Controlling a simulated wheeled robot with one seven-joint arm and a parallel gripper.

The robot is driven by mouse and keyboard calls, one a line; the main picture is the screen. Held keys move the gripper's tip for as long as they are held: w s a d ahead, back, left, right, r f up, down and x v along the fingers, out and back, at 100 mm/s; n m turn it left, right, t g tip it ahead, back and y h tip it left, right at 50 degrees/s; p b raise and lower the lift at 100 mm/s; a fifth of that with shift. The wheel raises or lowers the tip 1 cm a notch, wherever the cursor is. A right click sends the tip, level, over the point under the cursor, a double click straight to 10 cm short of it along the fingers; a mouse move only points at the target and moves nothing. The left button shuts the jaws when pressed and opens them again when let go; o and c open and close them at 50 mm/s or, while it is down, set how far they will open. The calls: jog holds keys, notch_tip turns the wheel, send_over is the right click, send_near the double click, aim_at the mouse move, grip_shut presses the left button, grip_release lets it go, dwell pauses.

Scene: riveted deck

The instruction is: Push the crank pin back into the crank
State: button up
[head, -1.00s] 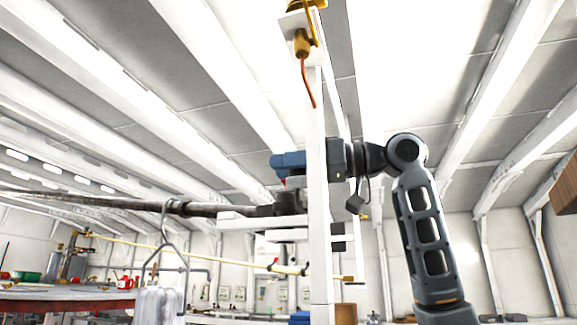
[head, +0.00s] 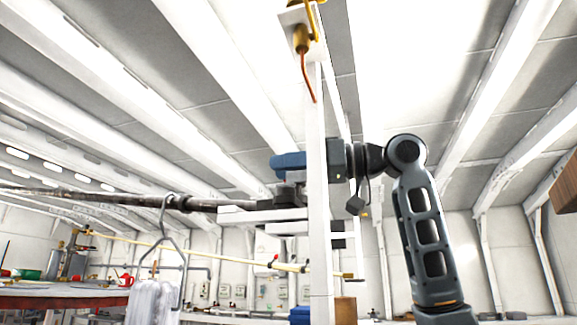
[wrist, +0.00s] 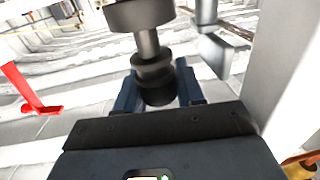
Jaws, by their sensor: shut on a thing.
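In the head view my gripper (head: 283,166) reaches left past a white upright post (head: 318,240), its blue fingers just above a dark block (head: 289,195) at the end of a long dark shaft. In the wrist view the two blue fingers are shut on a dark stepped round piece (wrist: 152,72), which appears to be the crank pin. Its wide top shows at the upper edge. How deep the pin sits in the crank is hidden, and the crank cannot be clearly told apart.
The long dark shaft (head: 100,199) runs to the left, with a wire hanger (head: 165,250) on it. A yellow rod (head: 200,254) crosses lower down. A table (head: 60,297) stands at the left. In the wrist view the white post stands close at right.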

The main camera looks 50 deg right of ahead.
jog(key=shift+f+b, duration=0.65)
jog(key=shift+f, duration=0.35)
jog(key=o, duration=1.1)
jog(key=shift+c, duration=0.2)
